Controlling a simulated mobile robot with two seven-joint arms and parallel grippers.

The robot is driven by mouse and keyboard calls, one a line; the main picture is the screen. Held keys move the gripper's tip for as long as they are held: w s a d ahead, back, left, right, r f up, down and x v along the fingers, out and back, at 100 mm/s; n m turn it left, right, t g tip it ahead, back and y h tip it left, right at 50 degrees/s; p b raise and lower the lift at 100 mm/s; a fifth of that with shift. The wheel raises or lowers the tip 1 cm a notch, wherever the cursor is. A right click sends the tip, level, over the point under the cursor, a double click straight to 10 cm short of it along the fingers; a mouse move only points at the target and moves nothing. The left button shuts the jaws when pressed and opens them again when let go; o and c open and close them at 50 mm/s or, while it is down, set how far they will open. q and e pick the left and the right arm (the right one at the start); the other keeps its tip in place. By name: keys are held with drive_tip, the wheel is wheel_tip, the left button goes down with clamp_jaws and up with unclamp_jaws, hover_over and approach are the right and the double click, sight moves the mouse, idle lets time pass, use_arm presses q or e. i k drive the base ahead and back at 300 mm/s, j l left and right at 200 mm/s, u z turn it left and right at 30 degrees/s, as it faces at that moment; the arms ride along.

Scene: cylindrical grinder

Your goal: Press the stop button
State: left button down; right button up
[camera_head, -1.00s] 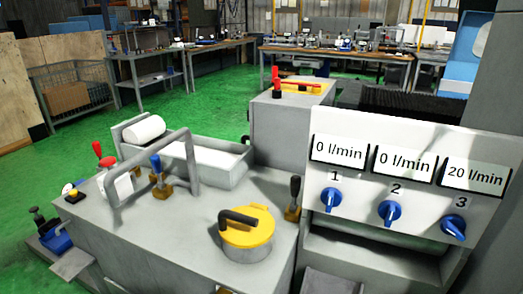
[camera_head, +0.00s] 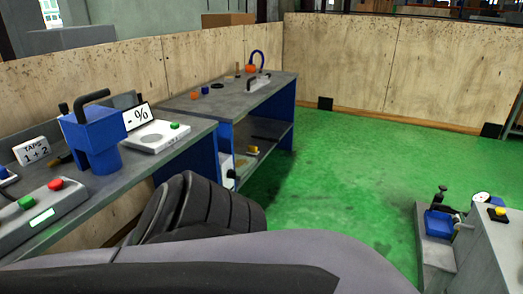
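A red button (camera_head: 55,184) sits on the sloped top of a grey control box (camera_head: 72,204) at the left. A green button (camera_head: 26,202) and a small lit display (camera_head: 42,217) are on the same box. I can read no label on the red button. A part of my own arm, dark and ribbed with a grey link, fills the lower middle, to the right of the box and apart from the red button in the picture. Neither of my grippers shows.
A second bench (camera_head: 270,88) stands behind. Green floor (camera_head: 350,170) is open before wooden panels (camera_head: 350,60). A grey machine corner (camera_head: 505,240) is at right.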

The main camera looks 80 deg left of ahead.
sight(57, 185)
drive_tip(key=u, duration=4.15)
